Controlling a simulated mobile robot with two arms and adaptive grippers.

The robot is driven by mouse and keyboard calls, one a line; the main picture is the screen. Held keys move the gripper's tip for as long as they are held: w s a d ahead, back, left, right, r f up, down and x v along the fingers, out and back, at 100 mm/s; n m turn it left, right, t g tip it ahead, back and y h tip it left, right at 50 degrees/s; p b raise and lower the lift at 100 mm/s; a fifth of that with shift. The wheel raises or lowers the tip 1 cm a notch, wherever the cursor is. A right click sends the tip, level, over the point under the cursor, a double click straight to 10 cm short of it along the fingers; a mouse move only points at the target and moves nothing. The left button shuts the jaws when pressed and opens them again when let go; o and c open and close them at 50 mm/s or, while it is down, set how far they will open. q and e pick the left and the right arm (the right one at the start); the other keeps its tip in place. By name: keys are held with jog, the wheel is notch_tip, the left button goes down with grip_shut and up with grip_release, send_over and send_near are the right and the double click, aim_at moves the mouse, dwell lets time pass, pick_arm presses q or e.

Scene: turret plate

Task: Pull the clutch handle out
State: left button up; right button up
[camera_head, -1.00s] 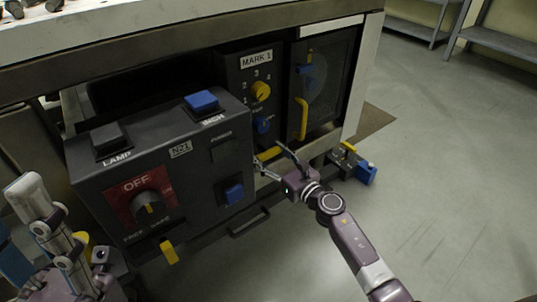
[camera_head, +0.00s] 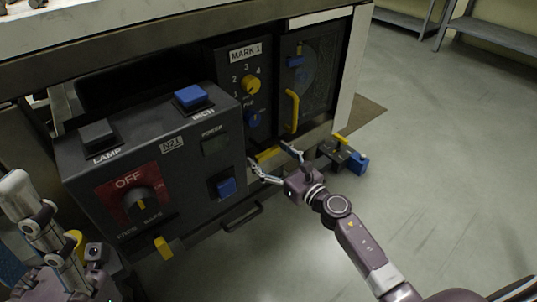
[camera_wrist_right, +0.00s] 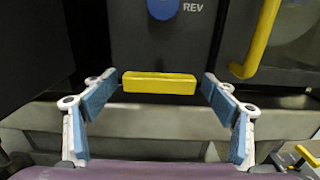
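A yellow bar handle (camera_head: 268,153) sits low on the dark MARK 1 panel, below the blue REV knob. In the right wrist view this bar (camera_wrist_right: 158,83) lies level between my fingertips, with a gap on each side. My right gripper (camera_head: 269,160) is open and empty in front of it, with blue pads facing inward; it also shows in the wrist view (camera_wrist_right: 158,90). No clutch label is readable.
A control box (camera_head: 190,180) with blue buttons and an OFF switch (camera_head: 135,200) juts out at the left. A curved yellow handle (camera_head: 292,112) is on the door to the right. A blue-and-yellow fitting (camera_head: 345,155) stands low at the right. The floor (camera_head: 440,160) there is clear.

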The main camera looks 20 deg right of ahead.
jog(key=shift+s+d, duration=0.1)
jog(key=shift+s, duration=0.25)
jog(key=v, duration=1.1)
jog(key=shift+s, duration=0.15)
